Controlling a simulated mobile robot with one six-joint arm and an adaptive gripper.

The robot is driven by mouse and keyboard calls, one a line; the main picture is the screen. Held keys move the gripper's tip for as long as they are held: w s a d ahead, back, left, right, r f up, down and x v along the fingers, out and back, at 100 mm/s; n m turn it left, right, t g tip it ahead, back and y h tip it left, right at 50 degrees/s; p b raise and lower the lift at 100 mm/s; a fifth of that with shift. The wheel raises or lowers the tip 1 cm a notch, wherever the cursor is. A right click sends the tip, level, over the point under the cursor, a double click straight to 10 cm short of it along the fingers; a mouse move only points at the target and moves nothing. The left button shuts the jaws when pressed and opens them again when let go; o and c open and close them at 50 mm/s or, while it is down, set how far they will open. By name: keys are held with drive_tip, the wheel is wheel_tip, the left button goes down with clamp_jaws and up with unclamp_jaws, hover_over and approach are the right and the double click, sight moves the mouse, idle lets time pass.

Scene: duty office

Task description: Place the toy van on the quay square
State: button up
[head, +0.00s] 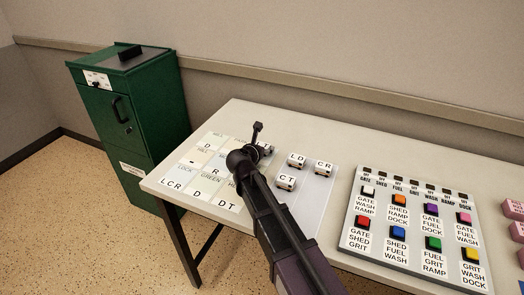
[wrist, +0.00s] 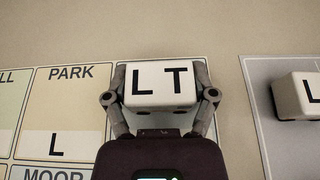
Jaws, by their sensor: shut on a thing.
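My gripper (wrist: 159,98) is shut on a small white toy van marked LT (wrist: 160,80), with one finger on each side. The van is in front of the right-hand part of a board of labelled squares (wrist: 95,110); I cannot tell its height above it. To its left is the PARK square (wrist: 68,98), marked L. In the head view my gripper (head: 262,148) is at the right edge of the board (head: 212,166), and my arm hides part of it. I cannot read a quay label; the square behind the van is hidden.
On a grey sheet (head: 308,197) right of the board stand white vans marked LD (head: 297,161), CR (head: 324,168) and CT (head: 286,182). A panel of coloured buttons (head: 350,225) lies further right. A green cabinet (head: 135,120) stands left of the table (head: 240,108).

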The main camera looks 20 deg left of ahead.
drive_tip(key=shift+f, duration=0.15)
drive_tip(key=o, duration=1)
drive_tip(key=shift+r, duration=0.2)
drive_tip(key=shift+s+r, duration=0.15)
drive_tip(key=shift+s, duration=0.1)
drive_tip(key=p+v, duration=0.4)
drive_tip(key=v, duration=0.7)
drive_tip(key=shift+s+r+p, duration=0.1)
drive_tip(key=shift+s+p, duration=0.1)
drive_tip(key=shift+p, duration=0.1)
